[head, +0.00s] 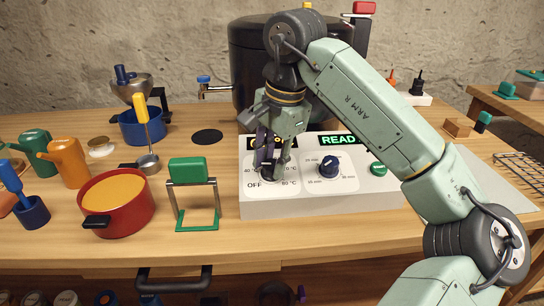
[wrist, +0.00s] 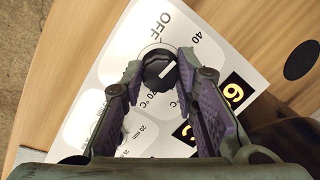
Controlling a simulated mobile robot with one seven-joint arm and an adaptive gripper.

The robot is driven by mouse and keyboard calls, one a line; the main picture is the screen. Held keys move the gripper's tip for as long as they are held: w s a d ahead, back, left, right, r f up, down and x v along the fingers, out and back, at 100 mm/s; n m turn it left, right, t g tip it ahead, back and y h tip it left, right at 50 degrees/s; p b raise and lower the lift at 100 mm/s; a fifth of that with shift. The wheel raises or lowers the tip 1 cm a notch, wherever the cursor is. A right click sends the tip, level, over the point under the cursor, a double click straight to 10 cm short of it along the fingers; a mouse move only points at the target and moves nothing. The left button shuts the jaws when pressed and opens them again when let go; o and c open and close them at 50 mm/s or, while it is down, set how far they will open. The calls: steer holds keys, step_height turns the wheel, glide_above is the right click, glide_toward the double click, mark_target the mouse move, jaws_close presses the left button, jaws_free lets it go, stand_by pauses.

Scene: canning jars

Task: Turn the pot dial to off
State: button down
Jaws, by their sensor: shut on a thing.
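The pot dial (wrist: 157,70) is a dark round knob with a white mark on the white control panel (head: 315,205). Around it are printed OFF, 40, 70 °C and, in the head view, 80 °C. I cannot tell for sure which label the mark points at. My gripper (head: 272,172) reaches down over the panel's left part and is shut on the dial, one fingertip on each side. In the wrist view my gripper (wrist: 160,70) has the dial between its purple-padded fingers. In the head view the fingers mostly hide the dial. The large dark pot (head: 252,60) stands behind the panel.
A second dial (head: 329,166) with minute marks and a green button (head: 378,169) lie to the right. A green-handled stand (head: 188,171) and a red pot (head: 119,205) stand to the left.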

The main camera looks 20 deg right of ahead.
steer(key=n+p, duration=0.1)
steer(key=n, duration=0.3)
steer(key=shift+r+n+g, duration=0.1)
steer(key=shift+n+g, duration=0.2)
steer(key=shift+w+n+h+p, duration=0.1)
steer(key=shift+n+h+p, duration=0.3)
steer(key=shift+n, duration=1.2)
steer(key=c, duration=1.2)
jaws_free()
steer(key=shift+c, duration=0.2)
step_height(320, 180, up, 12)
steer(key=s, duration=0.1)
